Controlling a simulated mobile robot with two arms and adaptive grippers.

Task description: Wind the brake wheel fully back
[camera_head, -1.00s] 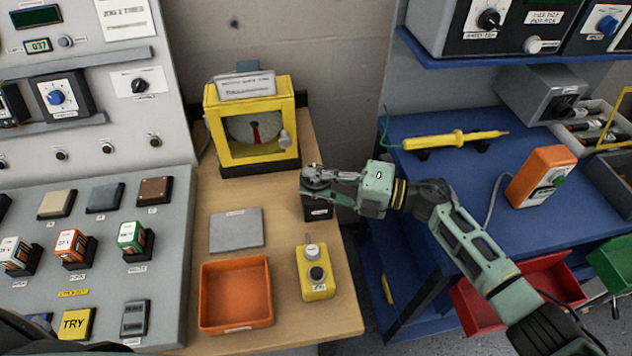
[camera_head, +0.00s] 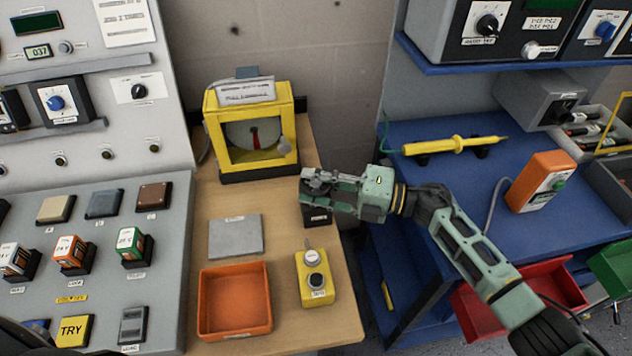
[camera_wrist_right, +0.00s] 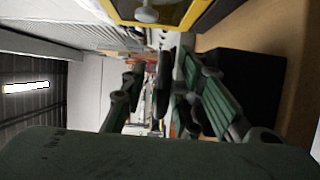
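A dark box (camera_head: 318,217) stands at the right edge of the wooden bench, and my right gripper (camera_head: 312,180) is over its top. The gripper hides most of what is on the box in the head view. In the right wrist view a dark, narrow, wheel-like part (camera_wrist_right: 163,86), seen nearly edge-on, lies between the two fingers of my right gripper (camera_wrist_right: 158,92). A gap shows on its left side, so the fingers look open around it. I cannot tell whether the right finger touches it. My left gripper is not in view.
A yellow-framed gauge (camera_head: 253,128) stands behind the box. A grey plate (camera_head: 235,238), an orange tray (camera_head: 203,300) and a yellow button box (camera_head: 314,280) share the bench. A blue workbench (camera_head: 430,185) lies to the right, under my arm, with a yellow probe (camera_head: 455,145) on it.

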